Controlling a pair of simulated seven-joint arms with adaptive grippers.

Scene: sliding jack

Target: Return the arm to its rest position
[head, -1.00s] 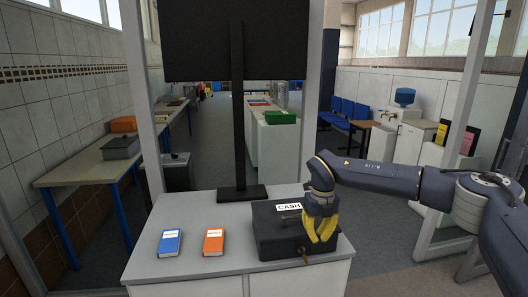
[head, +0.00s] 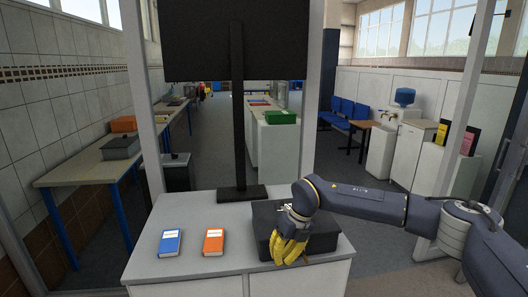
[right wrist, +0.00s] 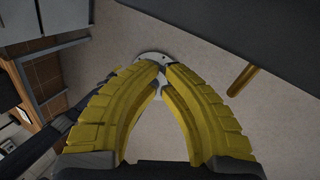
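My right arm comes in from the right over the counter, and its yellow-fingered right gripper (head: 289,262) hangs fingers-down at the front left of the black cash box (head: 326,241). In the right wrist view the fingertips (right wrist: 163,70) come together with nothing seen between them. A dark box surface (right wrist: 260,30) fills the upper right there, and a brass-coloured rod (right wrist: 243,80) sticks out from it, apart from the fingers. The box's lid label is hidden behind my gripper in the head view. My left gripper is not in view.
A blue book (head: 170,243) and an orange book (head: 213,242) lie on the grey counter (head: 190,212), left of the box. A black post (head: 238,120) carrying a dark panel (head: 235,40) stands at the counter's back. Open floor lies right of the counter.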

